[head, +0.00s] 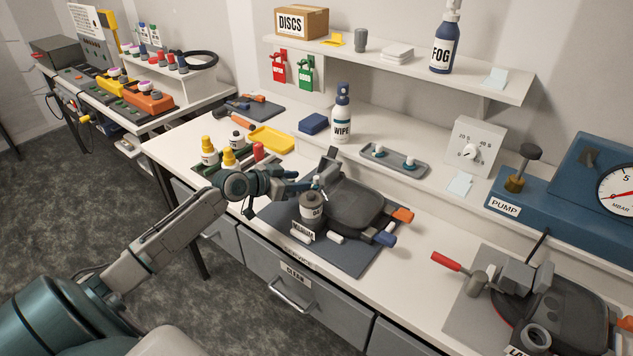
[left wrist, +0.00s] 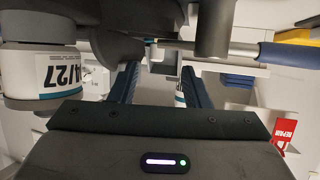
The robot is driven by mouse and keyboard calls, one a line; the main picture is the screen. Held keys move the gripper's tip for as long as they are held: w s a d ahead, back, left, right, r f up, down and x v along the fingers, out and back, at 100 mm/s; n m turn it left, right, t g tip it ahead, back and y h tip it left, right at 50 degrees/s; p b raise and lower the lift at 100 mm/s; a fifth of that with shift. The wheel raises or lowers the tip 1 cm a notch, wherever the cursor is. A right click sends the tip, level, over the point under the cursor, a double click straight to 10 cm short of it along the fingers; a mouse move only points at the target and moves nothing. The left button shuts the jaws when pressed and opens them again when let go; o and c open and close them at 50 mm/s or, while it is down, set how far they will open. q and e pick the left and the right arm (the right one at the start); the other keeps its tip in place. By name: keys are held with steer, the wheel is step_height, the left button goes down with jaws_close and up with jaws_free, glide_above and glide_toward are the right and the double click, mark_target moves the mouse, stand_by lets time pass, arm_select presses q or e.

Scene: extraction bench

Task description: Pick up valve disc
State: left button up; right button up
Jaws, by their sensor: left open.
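I cannot make out the valve disc for certain. A dark face mask (head: 357,205) lies on a grey mat (head: 345,258), with a grey canister (head: 312,206) at its left side. The canister, labelled 04/27, also shows at the left of the left wrist view (left wrist: 55,75). My left gripper (head: 316,184) is open just above the canister, beside the mask. In the left wrist view its two dark blue fingers (left wrist: 160,85) stand apart with nothing clearly held between them. A grey tray (head: 380,166) behind the mask carries two small white-and-teal pieces. My right gripper is not in view.
A wipe bottle (head: 341,118) and blue block (head: 313,123) stand behind the mask. A yellow tray (head: 271,139) and several small bottles are left of it. A second mask (head: 560,310) and a blue pump (head: 553,200) are at right. A shelf (head: 400,68) overhangs the back.

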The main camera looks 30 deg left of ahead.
mark_target(314, 181)
arm_select(q)
steer(key=shift+w+d+f, duration=0.15)
steer(key=shift+w, duration=0.15)
steer(key=shift+w+d+f+p, duration=0.15)
steer(key=shift+w+d+p, duration=0.15)
steer(key=shift+w+p, duration=0.3)
steer(key=p+x, duration=0.1)
steer(key=x, duration=0.2)
steer(key=shift+d+f+p, duration=0.1)
steer(key=shift+p, duration=0.2)
steer(key=shift+w+f, duration=0.2)
steer(key=shift+f, duration=0.05)
steer(key=shift+d, duration=0.1)
steer(key=c, duration=0.7)
